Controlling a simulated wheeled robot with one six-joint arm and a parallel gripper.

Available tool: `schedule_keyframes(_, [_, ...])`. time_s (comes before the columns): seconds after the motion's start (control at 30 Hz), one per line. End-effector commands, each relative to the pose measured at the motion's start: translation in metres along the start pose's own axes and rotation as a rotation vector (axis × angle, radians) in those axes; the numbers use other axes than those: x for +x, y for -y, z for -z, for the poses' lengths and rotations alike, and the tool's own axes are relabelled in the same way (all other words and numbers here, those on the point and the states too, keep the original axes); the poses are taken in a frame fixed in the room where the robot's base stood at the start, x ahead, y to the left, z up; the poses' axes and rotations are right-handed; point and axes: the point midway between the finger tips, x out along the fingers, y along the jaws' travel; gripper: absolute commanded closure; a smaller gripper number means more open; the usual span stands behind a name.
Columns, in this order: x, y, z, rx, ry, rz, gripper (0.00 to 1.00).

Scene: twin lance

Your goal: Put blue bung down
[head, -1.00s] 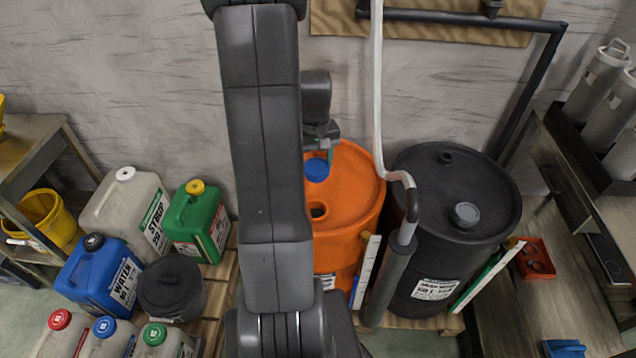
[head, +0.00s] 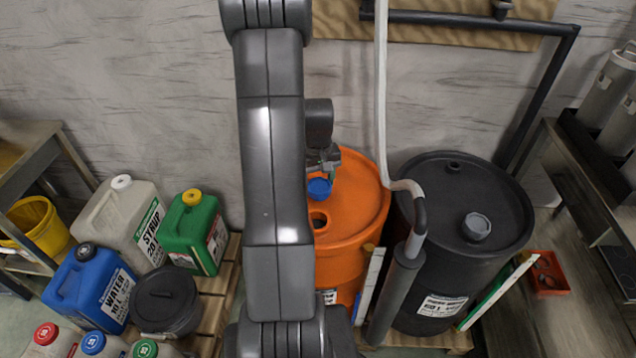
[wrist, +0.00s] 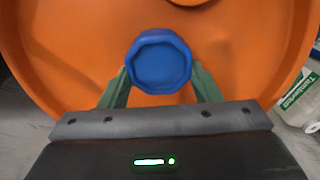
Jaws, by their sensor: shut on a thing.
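The blue bung (head: 319,188) is over the top of the orange drum (head: 362,200), behind an open bung hole in the drum's lid. In the wrist view the bung (wrist: 160,62) is held between the green fingertips of my gripper (wrist: 160,84), with the orange lid (wrist: 70,40) beneath it. My gripper (head: 326,168) is shut on the bung. I cannot tell whether the bung touches the lid. My arm hides the left part of the drum in the head view.
A black drum (head: 440,190) with a grey bung (head: 476,226) stands to the right. A white and grey pipe (head: 409,215) rises in front between the drums. Several jugs, including a green one (head: 196,235), stand at left. A red tray (head: 549,272) is at right.

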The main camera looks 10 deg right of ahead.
Motion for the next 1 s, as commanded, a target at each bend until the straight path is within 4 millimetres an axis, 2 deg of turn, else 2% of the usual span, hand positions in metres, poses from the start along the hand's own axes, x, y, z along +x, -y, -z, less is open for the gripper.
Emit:
schedule_keyframes(0.07, [0.009, 0.000, 0.000, 0.000, 0.002, 0.001, 0.65])
schedule_keyframes(0.4, [0.014, 0.000, 0.000, 0.000, -0.001, 0.000, 0.65])
schedule_keyframes(0.43, [0.013, 0.000, 0.000, 0.000, -0.001, 0.000, 0.41])
schedule_keyframes(0.53, [0.012, 0.000, 0.000, 0.000, -0.001, 0.000, 0.21])
schedule_keyframes(0.83, [0.011, 0.000, 0.000, 0.000, -0.001, 0.000, 0.21])
schedule_keyframes(1.0, [-0.004, 0.000, 0.001, 0.000, -0.005, -0.001, 0.21])
